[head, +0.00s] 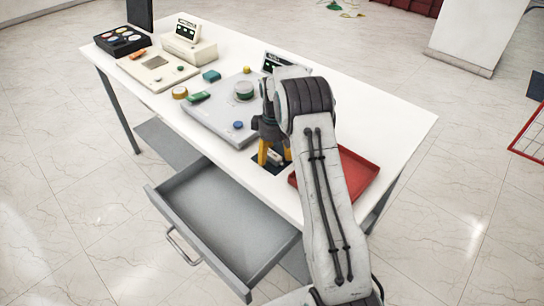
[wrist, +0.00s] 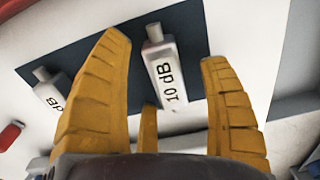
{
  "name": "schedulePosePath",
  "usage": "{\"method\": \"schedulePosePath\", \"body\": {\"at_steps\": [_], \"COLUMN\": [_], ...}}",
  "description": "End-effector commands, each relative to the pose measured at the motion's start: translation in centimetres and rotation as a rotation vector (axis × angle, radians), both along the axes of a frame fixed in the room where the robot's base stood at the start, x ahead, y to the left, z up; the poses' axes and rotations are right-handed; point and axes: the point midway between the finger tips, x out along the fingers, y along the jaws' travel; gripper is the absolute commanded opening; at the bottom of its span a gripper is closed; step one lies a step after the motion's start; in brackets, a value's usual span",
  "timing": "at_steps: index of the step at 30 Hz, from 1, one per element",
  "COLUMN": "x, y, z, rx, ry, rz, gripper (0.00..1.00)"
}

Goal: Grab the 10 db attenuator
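The 10 dB attenuator (wrist: 164,73) is a small pale block with black lettering and a metal stub at its far end. It lies on a dark mat (wrist: 200,36), which also shows in the head view (head: 259,165). My gripper (wrist: 165,50) is open, with its yellow fingers on either side of the attenuator and a visible gap to each. The attenuator's near end is by the third finger. A second pale attenuator (wrist: 50,92) marked with "dB" lies outside the left finger; its number is hidden. In the head view my gripper (head: 273,156) points down over the mat.
A red tray (head: 358,175) stands right of the mat, partly behind my arm. A grey panel (head: 215,112) with knobs is behind it. An open, empty drawer (head: 225,225) juts out below the table's front edge. A red item (wrist: 10,134) lies at the left.

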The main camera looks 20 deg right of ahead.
Motion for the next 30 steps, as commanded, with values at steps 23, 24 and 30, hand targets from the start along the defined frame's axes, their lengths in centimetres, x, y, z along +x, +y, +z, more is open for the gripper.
{"method": "schedulePosePath", "body": {"at_steps": [23,24,30], "x": [0.0,0.0,0.0], "y": [-0.01,-0.01,-0.01], "z": [0.03,0.03,0.05], "rx": [0.0,0.0,0.0], "ry": [0.0,0.0,0.0], "rz": [0.0,0.0,0.0], "gripper": [0.05,0.05,0.05]}}
